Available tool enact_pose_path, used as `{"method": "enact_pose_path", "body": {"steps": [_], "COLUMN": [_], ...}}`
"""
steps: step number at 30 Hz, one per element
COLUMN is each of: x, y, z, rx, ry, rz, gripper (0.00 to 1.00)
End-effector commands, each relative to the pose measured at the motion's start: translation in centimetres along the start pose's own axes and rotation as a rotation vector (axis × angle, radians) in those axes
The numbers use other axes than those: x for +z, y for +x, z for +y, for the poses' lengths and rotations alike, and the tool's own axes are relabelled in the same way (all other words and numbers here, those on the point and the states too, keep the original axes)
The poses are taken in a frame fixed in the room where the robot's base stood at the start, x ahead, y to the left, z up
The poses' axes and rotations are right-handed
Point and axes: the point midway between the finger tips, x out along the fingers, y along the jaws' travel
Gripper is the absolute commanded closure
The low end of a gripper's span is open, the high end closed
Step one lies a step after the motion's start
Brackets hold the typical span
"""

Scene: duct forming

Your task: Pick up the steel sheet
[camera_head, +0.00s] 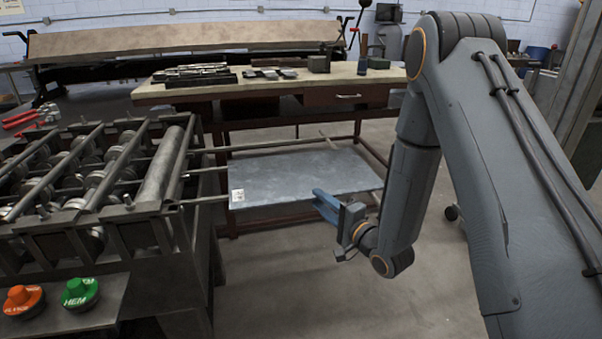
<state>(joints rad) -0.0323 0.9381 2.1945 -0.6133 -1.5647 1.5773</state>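The steel sheet (295,175) is a flat grey rectangle with a small white label at its near left corner. It lies level on thin rails that run out to the right from the roller machine. My gripper (318,200) is at the sheet's near edge, right of its middle, with its blue fingers pointing left toward the sheet. The fingers overlap the sheet's edge in the picture. I cannot tell whether they touch it or whether they are closed on it.
The roller machine (90,190) stands at the left, with an orange button (22,298) and a green button (80,291) in front. A workbench (270,86) with tools stands behind the sheet. Red-handled pliers (30,117) lie far left. The floor (310,290) in front is clear.

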Motion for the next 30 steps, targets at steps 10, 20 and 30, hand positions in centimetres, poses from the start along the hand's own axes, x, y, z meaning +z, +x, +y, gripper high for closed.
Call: {"method": "enact_pose_path", "body": {"steps": [10,20,30], "x": [0.1,-0.1,-0.1], "y": [3.2,6.0,6.0], "z": [0.4,0.7,0.7], "rx": [0.001,0.001,0.001], "ry": [-0.002,-0.001,-0.001], "rz": [-0.002,0.000,0.000], "gripper": [0.76,0.76,1.00]}}
